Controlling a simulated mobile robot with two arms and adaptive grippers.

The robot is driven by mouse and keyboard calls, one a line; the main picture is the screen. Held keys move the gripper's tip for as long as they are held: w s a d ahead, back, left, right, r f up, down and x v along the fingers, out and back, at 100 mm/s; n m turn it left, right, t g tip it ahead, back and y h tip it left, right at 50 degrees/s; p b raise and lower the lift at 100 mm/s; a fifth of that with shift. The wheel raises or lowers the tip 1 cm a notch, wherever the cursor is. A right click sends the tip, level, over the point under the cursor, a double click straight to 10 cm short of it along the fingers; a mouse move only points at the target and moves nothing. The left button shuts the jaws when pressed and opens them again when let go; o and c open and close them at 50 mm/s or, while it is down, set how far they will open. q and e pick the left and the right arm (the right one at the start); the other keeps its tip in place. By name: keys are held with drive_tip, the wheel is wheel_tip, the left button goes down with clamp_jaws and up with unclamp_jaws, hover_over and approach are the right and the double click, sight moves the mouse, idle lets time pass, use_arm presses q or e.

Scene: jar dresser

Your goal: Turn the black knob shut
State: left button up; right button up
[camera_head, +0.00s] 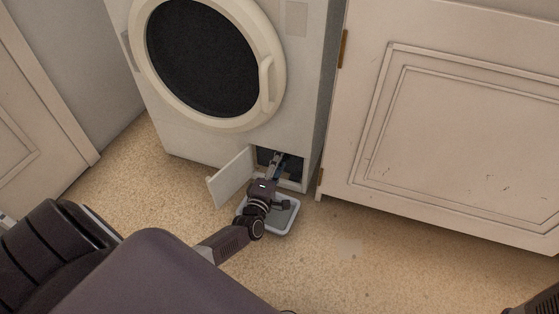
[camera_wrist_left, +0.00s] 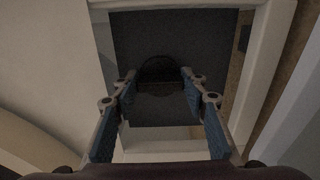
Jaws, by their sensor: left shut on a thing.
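The black knob (camera_wrist_left: 160,72) sits in the dark square recess at the bottom of the white washing machine (camera_head: 190,148). In the left wrist view it is a dark round shape, hard to make out against the dark recess. My left gripper (camera_wrist_left: 158,84) has its blue-padded fingers on both sides of the knob and is shut on it. In the head view my left gripper (camera_head: 276,160) reaches into the recess, and its fingers hide the knob there. My right gripper does not show.
The small hatch door (camera_head: 231,178) stands open to the left of the recess. A shallow grey tray (camera_head: 289,222) with a pale rim lies on the floor below my wrist. A cream cabinet (camera_head: 450,120) stands close on the right. The speckled floor (camera_head: 380,250) in front is clear.

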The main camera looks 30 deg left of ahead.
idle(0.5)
use_arm(q)
drive_tip(key=o, duration=1.2)
drive_tip(key=shift+c, duration=0.2)
drive_tip(key=v, duration=1.2)
drive_tip(key=shift+f, duration=0.1)
